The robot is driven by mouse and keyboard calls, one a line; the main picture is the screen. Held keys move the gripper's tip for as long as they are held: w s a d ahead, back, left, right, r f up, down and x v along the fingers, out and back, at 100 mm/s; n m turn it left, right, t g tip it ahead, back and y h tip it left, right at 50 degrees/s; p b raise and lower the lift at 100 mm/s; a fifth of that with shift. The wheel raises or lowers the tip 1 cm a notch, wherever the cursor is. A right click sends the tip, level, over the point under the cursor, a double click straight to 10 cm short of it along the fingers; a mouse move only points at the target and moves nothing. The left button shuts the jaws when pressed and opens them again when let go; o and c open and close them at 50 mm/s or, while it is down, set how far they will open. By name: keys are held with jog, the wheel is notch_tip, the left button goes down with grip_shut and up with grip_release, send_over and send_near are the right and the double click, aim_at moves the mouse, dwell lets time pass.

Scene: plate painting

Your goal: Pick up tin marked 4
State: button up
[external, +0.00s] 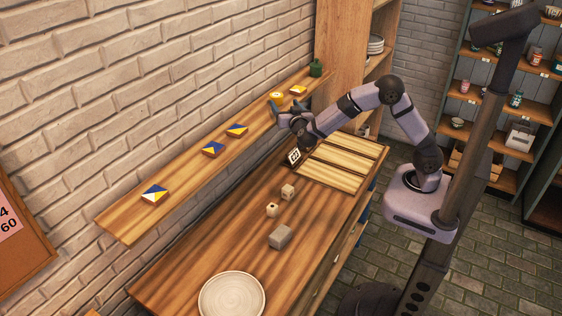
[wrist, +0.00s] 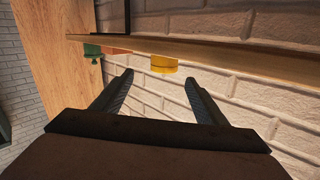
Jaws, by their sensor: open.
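No number 4 is legible on any tin in these views. A round yellow tin with a pale top (external: 276,95) stands on the wall shelf (external: 125,222), just beyond my gripper (external: 286,108). A round yellow thing (wrist: 163,64), likely the same tin, shows in the wrist view at the shelf edge, between and ahead of my fingertips (wrist: 161,83). A dark green lidded jar (external: 316,69) stands at the shelf's far end. It also shows in the wrist view (wrist: 92,50).
Several patterned tiles (external: 154,193) lie along the shelf, with an orange-white one (external: 298,90) beyond the yellow tin. Below, the counter (external: 185,262) holds a plate (external: 232,297), a grey block (external: 280,236), small cubes (external: 288,192) and a dotted card (external: 295,157). The brick wall (external: 150,90) stands behind.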

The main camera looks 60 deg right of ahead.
aim_at(278, 98)
jog(key=shift+w+a+r+n+t, duration=0.1)
jog(key=shift+w+a+n+t, duration=0.1)
jog(key=shift+w+n+t, duration=0.3)
jog(key=shift+p+x, duration=0.55)
jog(key=shift+x, duration=0.45)
jog(key=shift+w+d+r+p, duration=0.1)
jog(key=shift+w+d+p, duration=0.05)
jog(key=shift+d+p, duration=0.2)
jog(key=shift+f+p+x, duration=0.15)
jog(key=shift+p+x, duration=0.5)
jog(key=shift+x, duration=0.45)
jog(key=shift+f+p+x, duration=0.1)
jog(key=shift+p+x, duration=0.55)
jog(key=shift+x, duration=0.45)
jog(key=c, duration=1.2)
